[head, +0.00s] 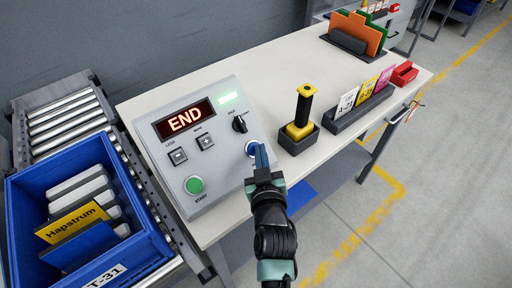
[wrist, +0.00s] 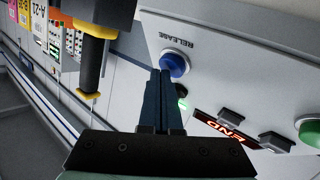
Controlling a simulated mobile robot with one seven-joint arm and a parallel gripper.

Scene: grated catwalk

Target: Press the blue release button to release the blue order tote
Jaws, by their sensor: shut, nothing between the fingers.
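The blue release button (head: 252,147) is on the lower right of the grey control panel (head: 225,185), partly hidden by my gripper in the head view. The wrist view shows it as a round blue dome (wrist: 175,63) under the word RELEASE. My gripper (head: 262,156) is shut and empty, its fingertips (wrist: 166,74) at the button; I cannot tell whether they touch it. The blue order tote (head: 150,245) stands on the roller conveyor at the left, holding several white items and a yellow card reading Hapstrum. The panel's display (head: 185,119) reads END, and a green light (head: 228,98) is lit.
A green START button (head: 194,185), small keys and a black knob (head: 239,124) share the panel. A yellow and black handheld tool (head: 304,108) stands in a holder right of it. A card rack (head: 362,112) and red box (head: 404,73) lie further right. The roller conveyor (head: 65,120) runs left.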

